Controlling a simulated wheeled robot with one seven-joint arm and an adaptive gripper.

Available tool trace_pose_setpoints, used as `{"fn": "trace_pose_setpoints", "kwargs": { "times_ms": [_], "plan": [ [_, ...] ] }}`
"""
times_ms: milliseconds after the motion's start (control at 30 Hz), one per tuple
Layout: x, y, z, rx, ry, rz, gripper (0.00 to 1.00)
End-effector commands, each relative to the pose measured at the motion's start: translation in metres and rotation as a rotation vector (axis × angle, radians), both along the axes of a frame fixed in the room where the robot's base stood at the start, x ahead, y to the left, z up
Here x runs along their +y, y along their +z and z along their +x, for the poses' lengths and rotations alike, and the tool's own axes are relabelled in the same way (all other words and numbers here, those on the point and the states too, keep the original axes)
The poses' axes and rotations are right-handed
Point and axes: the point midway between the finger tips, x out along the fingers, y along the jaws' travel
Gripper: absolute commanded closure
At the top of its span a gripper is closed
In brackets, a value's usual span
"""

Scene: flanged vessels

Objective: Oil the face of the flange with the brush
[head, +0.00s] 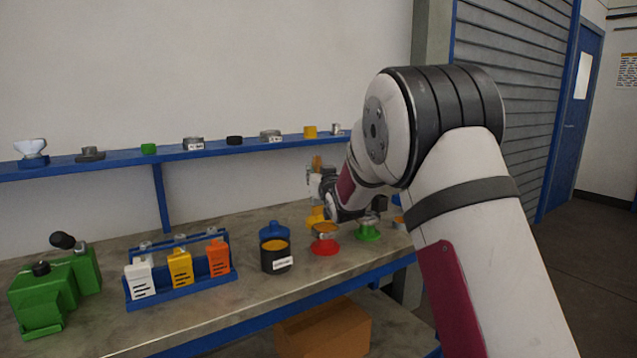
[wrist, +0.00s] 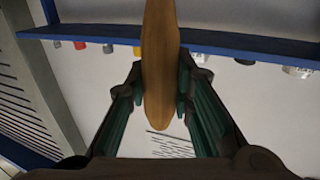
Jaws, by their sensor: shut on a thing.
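My gripper (head: 316,178) is above the bench near the small flanged pieces and is shut on the brush. The brush's wooden handle (wrist: 160,65) stands between the fingers in the wrist view; a bit of it (head: 317,163) shows above the gripper in the head view. The bristles cannot be made out. Below and beside the gripper are a red-based vessel (head: 325,246) with an orange-brown top, a green-based one (head: 368,234) and a yellow piece (head: 315,216), partly hidden by my arm. Which flange is meant is not clear.
A blue-topped jar (head: 275,260) with amber contents stands left of the red vessel. Further left are a blue rack (head: 185,290) of coloured bottles and a green machine (head: 50,290). A blue shelf (head: 110,161) with small parts runs along the wall. A cardboard box (head: 325,330) sits below.

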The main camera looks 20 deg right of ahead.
Motion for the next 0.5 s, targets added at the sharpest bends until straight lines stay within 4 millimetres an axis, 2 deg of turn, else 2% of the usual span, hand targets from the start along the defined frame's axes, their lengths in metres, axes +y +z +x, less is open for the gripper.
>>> {"fn": "trace_pose_setpoints", "kwargs": {
  "times_ms": [233,500],
  "plan": [
    [0.003,0.023,-0.001,-0.002,0.000,0.000,1.00],
    [0.003,0.028,-0.001,-0.001,0.000,0.000,1.00]
  ]
}}
